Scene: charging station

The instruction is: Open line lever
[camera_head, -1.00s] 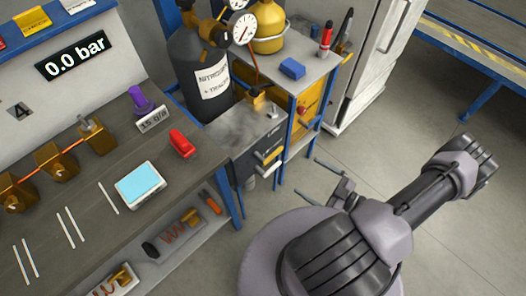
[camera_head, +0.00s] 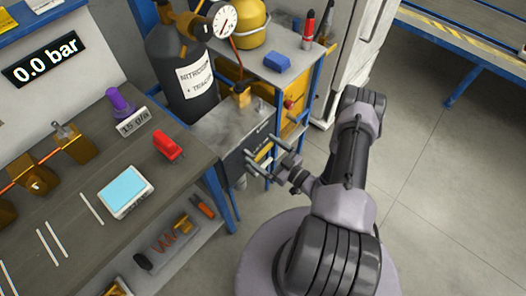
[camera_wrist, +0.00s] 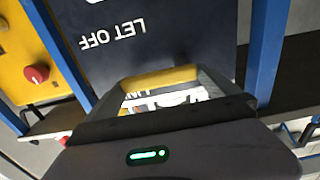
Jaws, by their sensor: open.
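The dark valve box (camera_head: 232,160) stands beside the bench below the gas bottle, and a yellow lever (camera_head: 262,152) is on its front. In the wrist view, the yellow lever (camera_wrist: 160,78) appears as a bar just beyond my gripper, with a partly hidden label behind it. The dark panel (camera_wrist: 170,30) there reads LET OFF upside down. My gripper (camera_head: 267,155) is open in front of the box, with its fingers spread to either side of the lever. Whether a finger touches the lever I cannot tell.
The bench holds a red object (camera_head: 169,145), a pale blue-screened device (camera_head: 125,190) and brass fittings (camera_head: 75,145). A dark nitrogen bottle (camera_head: 185,75) with a gauge stands behind the box. A display (camera_head: 44,60) reads 0.0 bar. Open floor (camera_head: 440,190) lies to the right.

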